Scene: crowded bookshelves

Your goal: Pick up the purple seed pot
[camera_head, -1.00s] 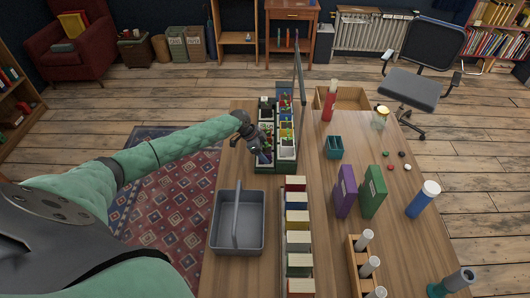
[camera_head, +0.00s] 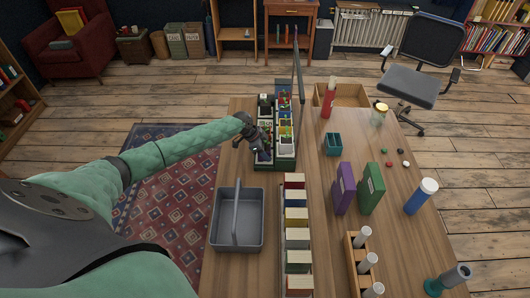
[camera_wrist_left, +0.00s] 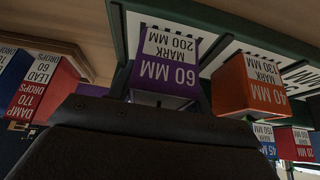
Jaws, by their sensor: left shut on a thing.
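My left gripper (camera_head: 259,146) is shut on the pot at the near left end of the green seed tray (camera_head: 285,168). The dark gripper body fills the bottom of the wrist view and hides the finger contact. I cannot tell whether the pot is clear of the tray. My right gripper is not in view.
An orange pot (camera_wrist_left: 248,85) stands beside the purple one, with red and blue pots around. A grey handled caddy (camera_head: 237,220) and a row of books or boxes (camera_head: 297,222) stand nearer. A tall upright panel (camera_head: 298,72) rises behind the tray.

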